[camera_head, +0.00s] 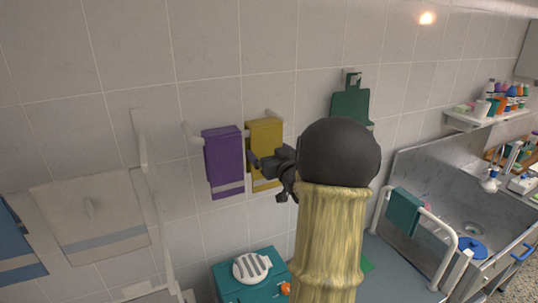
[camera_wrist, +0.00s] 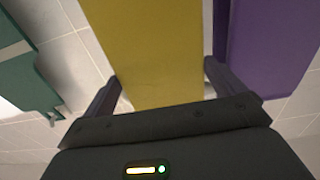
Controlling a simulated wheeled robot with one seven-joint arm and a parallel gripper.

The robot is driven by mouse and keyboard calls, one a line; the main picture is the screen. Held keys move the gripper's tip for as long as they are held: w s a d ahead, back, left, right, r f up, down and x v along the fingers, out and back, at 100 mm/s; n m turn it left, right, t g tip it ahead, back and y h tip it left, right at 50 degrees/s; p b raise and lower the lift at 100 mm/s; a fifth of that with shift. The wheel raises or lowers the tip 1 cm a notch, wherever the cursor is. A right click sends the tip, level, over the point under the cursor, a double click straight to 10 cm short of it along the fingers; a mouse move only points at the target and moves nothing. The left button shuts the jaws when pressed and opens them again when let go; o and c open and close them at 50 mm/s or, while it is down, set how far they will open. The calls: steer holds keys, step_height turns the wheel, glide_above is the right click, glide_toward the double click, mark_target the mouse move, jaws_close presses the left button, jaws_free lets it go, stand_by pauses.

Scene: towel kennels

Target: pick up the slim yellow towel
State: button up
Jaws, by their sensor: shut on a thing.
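The slim yellow towel (camera_head: 264,137) hangs on the wall rail, just right of the purple towel (camera_head: 224,160). My gripper (camera_head: 256,163) is at the lower part of the yellow towel, in front of the wall, and partly hides its lower right side. In the wrist view the yellow towel (camera_wrist: 148,45) runs between the two fingers of my gripper (camera_wrist: 160,88), which is shut on it. The purple towel (camera_wrist: 268,45) hangs close beside the right finger there.
A green board (camera_head: 351,104) hangs on the wall to the right. A teal cabinet (camera_head: 232,288) with a white ribbed object (camera_head: 252,266) stands below. A pale towel (camera_head: 90,212) hangs at left. A teal towel (camera_head: 404,211) hangs on a white rail near the sink.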

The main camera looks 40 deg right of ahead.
step_height(320, 180, up, 28)
steer(key=p, duration=0.2)
steer(key=shift+f, duration=0.25)
